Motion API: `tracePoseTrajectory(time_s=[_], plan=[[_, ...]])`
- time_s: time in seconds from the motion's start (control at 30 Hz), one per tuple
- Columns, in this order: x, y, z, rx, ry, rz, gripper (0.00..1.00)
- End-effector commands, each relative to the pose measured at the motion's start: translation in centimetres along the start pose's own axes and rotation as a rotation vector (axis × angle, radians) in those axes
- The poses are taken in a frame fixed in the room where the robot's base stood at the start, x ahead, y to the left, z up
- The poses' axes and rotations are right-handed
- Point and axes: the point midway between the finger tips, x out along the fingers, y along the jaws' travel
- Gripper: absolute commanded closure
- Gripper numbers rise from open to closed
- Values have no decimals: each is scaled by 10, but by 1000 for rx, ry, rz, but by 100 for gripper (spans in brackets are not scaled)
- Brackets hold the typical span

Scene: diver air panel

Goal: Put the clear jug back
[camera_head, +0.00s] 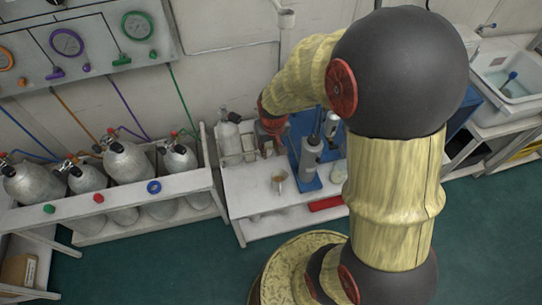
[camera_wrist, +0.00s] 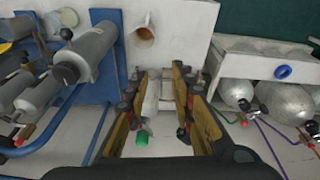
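My gripper (camera_wrist: 160,72) points down, with its two fingers spread apart and a gap between them. In the wrist view a pale, clear-looking bottle with a green cap (camera_wrist: 142,136) shows between the fingers; it may be the clear jug. I see no finger closed on it. In the head view my gripper (camera_head: 270,132) is at the left back of the white bench (camera_head: 252,205), beside a white rack. A clear bottle with a dark top (camera_head: 228,132) stands in that rack, left of my gripper. My arm hides what is directly behind it.
A tan cup (camera_head: 279,181) stands at the bench front; it also shows in the wrist view (camera_wrist: 144,34). Grey cylinders (camera_head: 310,158) on a blue stand are close right of my gripper. Silver tanks (camera_head: 126,160) fill the left rack. A sink (camera_head: 508,82) is far right.

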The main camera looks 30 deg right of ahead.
Motion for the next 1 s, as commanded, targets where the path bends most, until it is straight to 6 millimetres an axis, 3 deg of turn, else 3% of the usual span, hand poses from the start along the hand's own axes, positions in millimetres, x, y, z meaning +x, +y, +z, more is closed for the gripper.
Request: tracePoseTrajectory(time_s=[0.03, 0.2, 0.3, 0.43, 0.53, 0.7, 1.0], plan=[[-34, -8, -2, -15, 36, -3, 75], [-128, -31, 18, -59, 121, -20, 75], [-176, -42, 40, -85, 170, -35, 75], [-224, -53, 74, -116, 227, -56, 75], [-247, -57, 98, -135, 258, -69, 75], [-265, -60, 121, -151, 285, -82, 75], [-267, -60, 124, -154, 287, -84, 75]])
